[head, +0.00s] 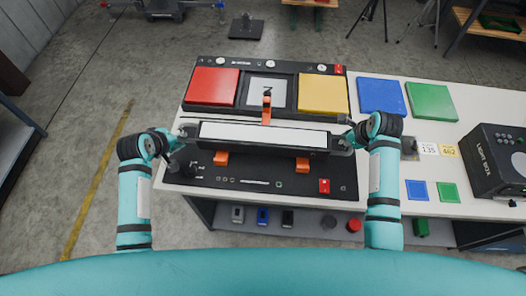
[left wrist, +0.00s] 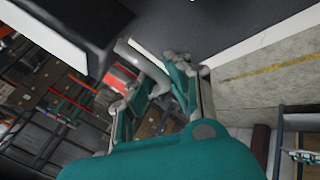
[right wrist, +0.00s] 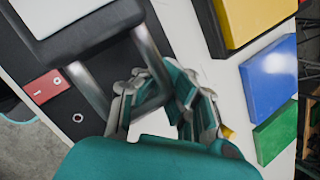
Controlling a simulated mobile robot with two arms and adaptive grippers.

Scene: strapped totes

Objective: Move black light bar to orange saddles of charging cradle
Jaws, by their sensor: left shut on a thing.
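The black light bar (head: 263,135), with a white face, spans left to right over the charging cradle (head: 255,185). My left gripper (head: 180,137) is shut on the metal handle at its left end. The handle meets the fingers in the left wrist view (left wrist: 155,90). My right gripper (head: 350,136) is around the handle at the right end, also seen in the right wrist view (right wrist: 158,100). Two orange saddles (head: 221,159) (head: 302,165) show just in front of the bar. It looks raised above them; the exact gap is unclear.
An orange upright (head: 267,105) stands behind the bar. A black panel with a red pad (head: 212,86) and a yellow pad (head: 323,93) lies at the back. Blue (head: 381,96) and green (head: 431,101) pads and a black case (head: 497,160) are to the right.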

